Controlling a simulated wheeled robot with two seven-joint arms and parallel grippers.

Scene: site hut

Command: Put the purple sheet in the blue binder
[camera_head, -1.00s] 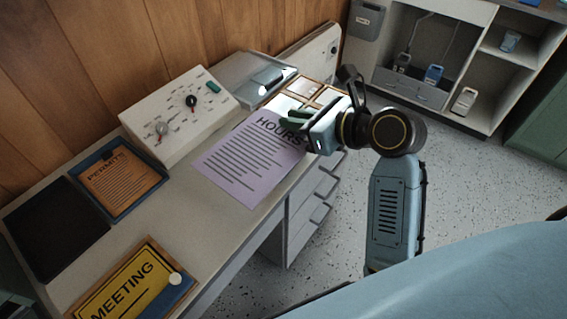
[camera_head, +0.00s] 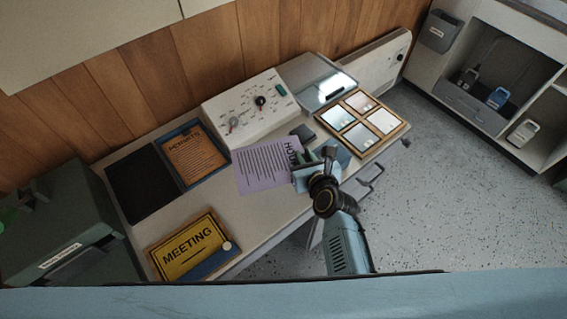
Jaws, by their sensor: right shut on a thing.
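The purple sheet (camera_head: 262,168), printed with HOURS and lines of text, is held by its right edge in my right gripper (camera_head: 299,170). The gripper's fingers hide part of its heading. The sheet is over the middle of the desk; its exact height is hard to tell. The blue binder (camera_head: 217,182) lies open to the left of the sheet, with a black panel (camera_head: 143,184) on its left side. An orange sheet headed PERMITS (camera_head: 195,156) lies in its blue-edged right side. My left gripper is not in view.
A yellow MEETING sign (camera_head: 187,248) with a blue edge lies at the desk's front left. A control box (camera_head: 250,105) with knobs stands behind the sheet. A wood-framed panel (camera_head: 362,123) is at the right. A dark green case (camera_head: 65,235) stands at far left.

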